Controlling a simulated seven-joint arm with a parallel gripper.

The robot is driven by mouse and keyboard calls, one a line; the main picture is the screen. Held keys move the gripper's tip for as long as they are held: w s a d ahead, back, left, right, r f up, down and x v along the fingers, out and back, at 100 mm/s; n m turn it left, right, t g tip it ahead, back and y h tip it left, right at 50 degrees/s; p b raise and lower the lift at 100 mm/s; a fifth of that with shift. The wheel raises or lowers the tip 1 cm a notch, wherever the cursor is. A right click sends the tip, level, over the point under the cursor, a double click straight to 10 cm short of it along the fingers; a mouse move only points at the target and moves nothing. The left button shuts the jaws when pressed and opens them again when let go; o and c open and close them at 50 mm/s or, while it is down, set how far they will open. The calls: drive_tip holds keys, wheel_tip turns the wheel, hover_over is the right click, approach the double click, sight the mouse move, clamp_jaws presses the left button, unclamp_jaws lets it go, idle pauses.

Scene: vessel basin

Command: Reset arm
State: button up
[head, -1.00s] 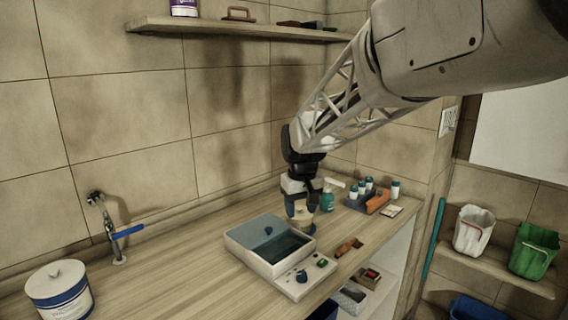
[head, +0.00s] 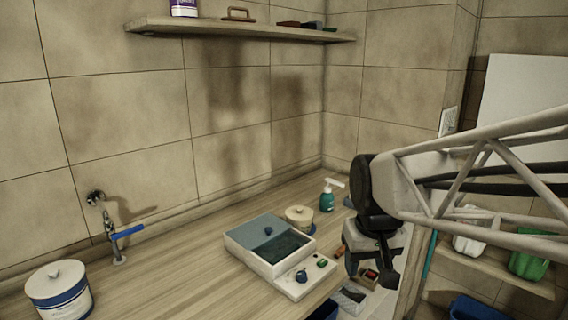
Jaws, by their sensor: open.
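My gripper (head: 384,278) hangs in the right half of the head view, in front of the counter's right edge. Its dark fingers point down and nothing shows between them; the jaws are open. My arm reaches in from the right edge of the view. A small round pot with a tan lid (head: 299,216) stands upright behind the grey basin box (head: 262,262), well apart from my gripper. The box holds dark liquid and has a pale front ledge with small coloured items on it.
A teal spray bottle (head: 327,200) stands near the back corner. A white-and-blue canister (head: 58,290) and a blue-handled tap (head: 118,245) are at the left. A wall shelf (head: 230,29) runs above. White and green bins stand at the right, partly behind my arm.

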drive_tip(key=s+d+f, duration=0.1)
drive_tip(key=s+f, duration=0.1)
drive_tip(key=s, duration=0.4)
drive_tip(key=s+d+f+m, duration=0.1)
drive_tip(key=s+d+f, duration=0.1)
drive_tip(key=s, duration=0.4)
drive_tip(key=shift+s+m+t, duration=0.3)
drive_tip(key=shift+s, duration=0.05)
